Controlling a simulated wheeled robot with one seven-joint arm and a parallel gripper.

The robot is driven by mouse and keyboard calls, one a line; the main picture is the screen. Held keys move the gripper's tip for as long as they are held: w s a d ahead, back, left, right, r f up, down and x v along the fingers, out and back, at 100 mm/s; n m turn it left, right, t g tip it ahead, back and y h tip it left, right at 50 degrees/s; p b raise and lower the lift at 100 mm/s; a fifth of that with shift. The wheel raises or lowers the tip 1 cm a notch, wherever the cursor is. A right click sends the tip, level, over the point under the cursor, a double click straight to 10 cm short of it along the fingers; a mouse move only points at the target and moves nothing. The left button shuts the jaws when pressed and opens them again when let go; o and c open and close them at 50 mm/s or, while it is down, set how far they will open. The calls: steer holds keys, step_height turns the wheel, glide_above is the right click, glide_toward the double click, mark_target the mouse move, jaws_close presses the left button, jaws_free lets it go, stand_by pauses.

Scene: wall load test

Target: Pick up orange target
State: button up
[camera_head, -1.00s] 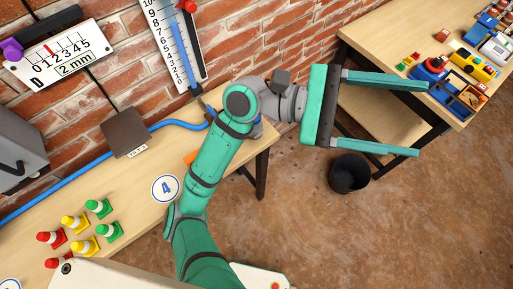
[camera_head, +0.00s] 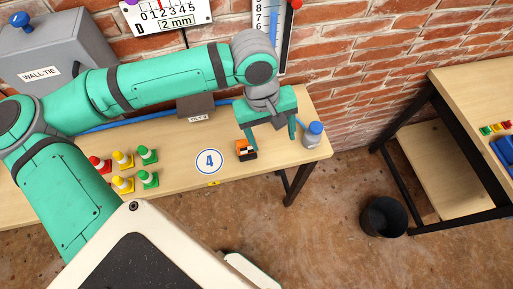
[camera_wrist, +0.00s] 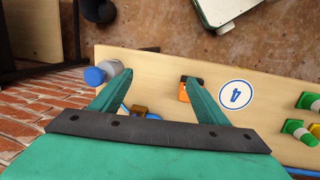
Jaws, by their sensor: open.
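The orange target (camera_head: 242,146), a small orange block with black and white parts, sits on the wooden bench near its front edge. It lies to the right of the round "4" marker (camera_head: 209,161). My gripper (camera_head: 271,146) is open over the bench, its fingers pointing down. The left finger in the head view appears close to the target; contact cannot be told. In the wrist view the target (camera_wrist: 183,96) shows beside the right finger and is partly hidden by it. No object shows clearly held between the fingers of my gripper (camera_wrist: 158,78).
A grey bottle with a blue cap (camera_head: 313,136) stands close to the right finger in the head view. Several coloured cones (camera_head: 122,160) stand to the left. A dark block (camera_head: 196,107) and a blue cable are behind. A black bin (camera_head: 384,216) stands on the floor.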

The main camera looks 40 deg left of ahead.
steer(key=y, duration=0.2)
glide_above(247, 148)
steer(key=shift+w+a+f+g, duration=0.25)
steer(key=shift+w+g, duration=0.1)
steer(key=shift+g, duration=0.05)
steer(key=shift+s+a+f, duration=0.1)
steer(key=shift+a+f, duration=0.05)
steer(key=shift+f, duration=0.2)
step_height(247, 148, down, 10)
steer(key=shift+r, duration=0.1)
steer(key=shift+c, duration=0.6)
steer(key=c, duration=1.2)
